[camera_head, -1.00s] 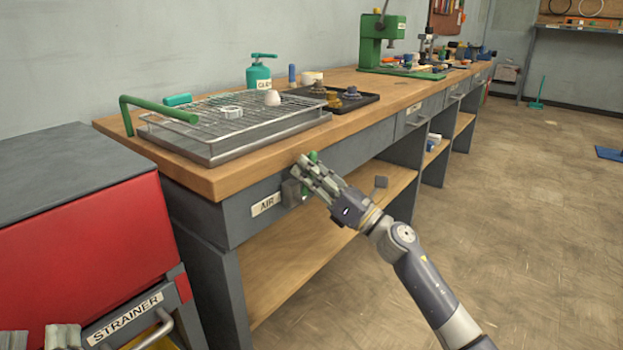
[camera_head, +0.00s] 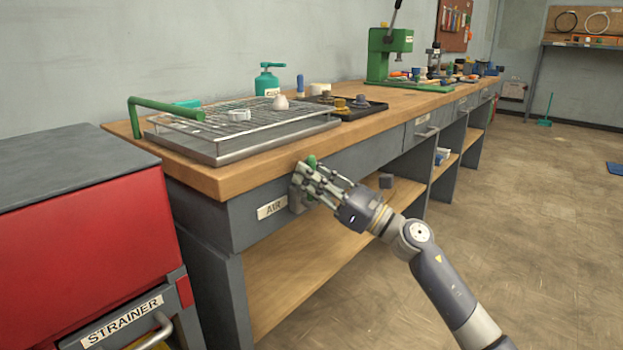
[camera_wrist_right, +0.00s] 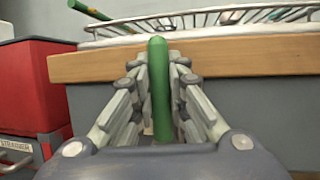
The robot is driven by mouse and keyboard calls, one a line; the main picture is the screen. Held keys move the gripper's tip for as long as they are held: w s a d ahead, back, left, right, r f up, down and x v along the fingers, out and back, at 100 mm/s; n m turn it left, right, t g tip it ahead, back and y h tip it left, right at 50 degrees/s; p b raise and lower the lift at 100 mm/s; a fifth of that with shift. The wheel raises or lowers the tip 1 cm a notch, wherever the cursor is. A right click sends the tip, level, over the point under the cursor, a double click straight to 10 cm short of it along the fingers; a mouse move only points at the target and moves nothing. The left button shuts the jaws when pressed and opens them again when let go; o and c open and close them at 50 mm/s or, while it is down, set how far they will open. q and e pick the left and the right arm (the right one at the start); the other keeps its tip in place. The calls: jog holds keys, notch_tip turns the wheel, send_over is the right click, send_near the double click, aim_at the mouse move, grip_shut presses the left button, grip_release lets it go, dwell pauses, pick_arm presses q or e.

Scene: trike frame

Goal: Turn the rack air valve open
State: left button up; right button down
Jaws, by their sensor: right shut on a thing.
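The air valve has a green handle (camera_head: 312,161) on a grey body (camera_head: 296,198), mounted on the bench front beside the AIR label (camera_head: 272,208). My right gripper (camera_head: 309,173) is shut on the green handle, its fingers hiding part of the handle and body. In the right wrist view the handle (camera_wrist_right: 159,85) runs upright in the picture between the two fingers of the gripper (camera_wrist_right: 159,64), its tip showing beyond them.
The wooden bench top (camera_head: 215,178) overhangs just above the valve. A wire rack tray (camera_head: 225,152) with a green pipe (camera_head: 165,106) stands on it. A red cabinet (camera_head: 75,220) with a STRAINER drawer (camera_head: 125,320) is at left. Open floor (camera_head: 540,230) lies at right.

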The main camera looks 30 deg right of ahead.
jog(key=shift+a+f, duration=0.1)
jog(key=shift+f, duration=0.05)
jog(key=c, duration=1.6)
grip_release()
jog(key=shift+o, duration=0.2)
jog(key=v, duration=1.2)
